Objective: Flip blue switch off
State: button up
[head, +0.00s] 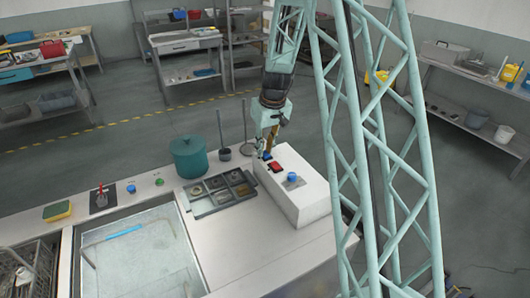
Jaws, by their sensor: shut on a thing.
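A white control box (312,200) stands on the right end of the counter. A small blue switch (267,156) is at the far left end of its top. My gripper (267,151) points down from the arm right at the blue switch, its fingers shut on it. The fingertips are small here and partly hide the switch, so I cannot tell which way it is tilted. A red switch (275,167) sits just nearer on the box, and a blue knob (292,177) on a pale base is nearer still.
A tray with small compartments (212,209) lies left of the box. Behind it stand a teal pot (188,156) and dark cup-like holders (225,154). A water-filled tank (150,262) is at front left. The counter's front right is clear.

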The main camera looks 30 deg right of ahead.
jog(key=shift+t+b, duration=0.3)
jog(key=shift+b, duration=0.55)
jog(key=o, duration=0.9)
jog(key=shift+a, duration=0.15)
jog(key=shift+s+r, duration=0.1)
jog(key=shift+r, duration=0.05)
jog(key=shift+r, duration=0.1)
jog(key=v, duration=1.1)
jog(key=shift+s+r, duration=0.1)
jog(key=shift+r, duration=0.2)
